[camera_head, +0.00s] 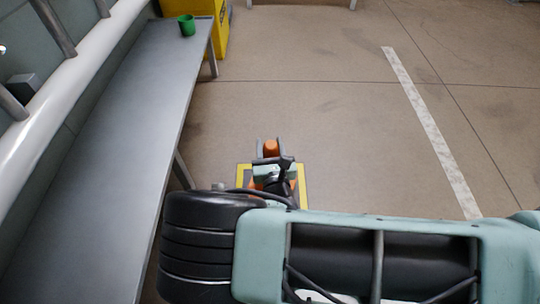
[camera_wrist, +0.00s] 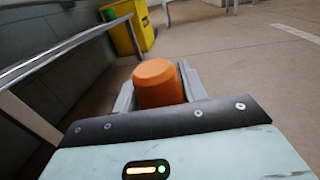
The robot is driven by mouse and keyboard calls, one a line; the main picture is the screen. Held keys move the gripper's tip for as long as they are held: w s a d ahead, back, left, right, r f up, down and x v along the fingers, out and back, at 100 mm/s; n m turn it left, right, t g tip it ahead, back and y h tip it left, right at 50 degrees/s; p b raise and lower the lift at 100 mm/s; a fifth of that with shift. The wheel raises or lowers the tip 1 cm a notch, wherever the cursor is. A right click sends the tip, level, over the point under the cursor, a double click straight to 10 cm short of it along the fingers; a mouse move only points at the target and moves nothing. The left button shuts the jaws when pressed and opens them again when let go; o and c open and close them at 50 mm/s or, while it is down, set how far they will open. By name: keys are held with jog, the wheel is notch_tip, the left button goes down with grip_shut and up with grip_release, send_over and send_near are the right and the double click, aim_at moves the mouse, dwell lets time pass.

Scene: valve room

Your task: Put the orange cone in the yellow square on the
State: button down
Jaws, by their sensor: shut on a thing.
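The orange cone (camera_wrist: 158,84) stands between the fingers of my gripper (camera_wrist: 157,92) in the wrist view. The gripper is shut on it, and only its upper part shows above the gripper body. In the head view the cone (camera_head: 271,147) shows as a small orange top at the far end of my gripper (camera_head: 270,150). The yellow square (camera_head: 242,172) is an outline on the floor below and around the gripper in the head view. My arm hides its near side. I cannot tell whether the cone touches the floor.
A long grey bench (camera_head: 119,125) runs along the left wall, with a leg close to the square. A green cup (camera_head: 187,26) stands on its far end. A yellow bin (camera_head: 209,20) stands behind it. The floor to the right is open, with a white painted line (camera_head: 430,130).

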notch_tip(320, 180, down, 2)
jog(key=shift+f+b, duration=0.25)
jog(key=shift+b, duration=0.35)
jog(key=shift+r, duration=0.15)
jog(key=c, duration=0.8)
grip_release()
